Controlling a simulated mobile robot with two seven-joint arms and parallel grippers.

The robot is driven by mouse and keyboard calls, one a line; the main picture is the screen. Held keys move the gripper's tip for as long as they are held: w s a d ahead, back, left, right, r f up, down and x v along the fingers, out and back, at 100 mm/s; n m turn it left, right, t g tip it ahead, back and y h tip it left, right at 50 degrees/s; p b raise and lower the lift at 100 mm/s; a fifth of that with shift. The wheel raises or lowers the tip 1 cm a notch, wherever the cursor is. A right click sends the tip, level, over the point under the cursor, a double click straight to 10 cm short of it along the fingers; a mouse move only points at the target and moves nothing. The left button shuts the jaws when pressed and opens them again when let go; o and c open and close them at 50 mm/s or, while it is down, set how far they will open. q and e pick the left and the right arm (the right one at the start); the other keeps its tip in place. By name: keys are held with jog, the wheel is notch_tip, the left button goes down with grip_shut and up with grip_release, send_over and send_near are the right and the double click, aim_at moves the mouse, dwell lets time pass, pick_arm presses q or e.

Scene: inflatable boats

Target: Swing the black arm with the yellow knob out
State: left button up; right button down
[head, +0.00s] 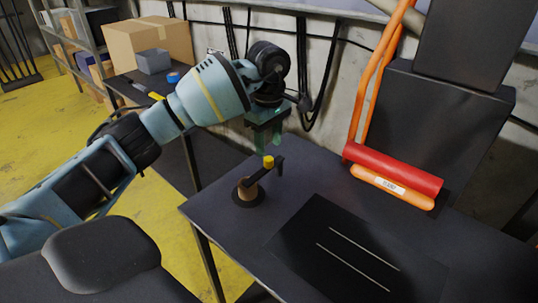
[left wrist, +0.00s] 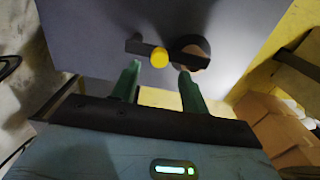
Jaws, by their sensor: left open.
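The yellow knob (head: 268,161) stands on the black arm (head: 262,175), which sits on a brown post with a round black base (head: 247,198) near the table's left edge. My left gripper (head: 265,145), with green fingers, is just above the knob in the head view, open and pointing down. In the left wrist view the knob (left wrist: 159,57) lies between the open fingertips (left wrist: 159,70), slightly ahead of them. The black arm (left wrist: 137,47) runs left from the round post (left wrist: 191,50) there. The fingers look apart from the knob. My right gripper is not in view.
The dark table (head: 225,208) carries a black panel with two white lines (head: 340,245). A red and orange roller (head: 393,170) lies at the back right, by orange tubes (head: 375,75) and black boxes (head: 440,120). A cardboard box (head: 150,40) stands on another table behind.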

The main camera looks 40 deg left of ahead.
aim_at(269, 158)
pick_arm(q)
jog(key=shift+f, duration=2.4)
grip_shut()
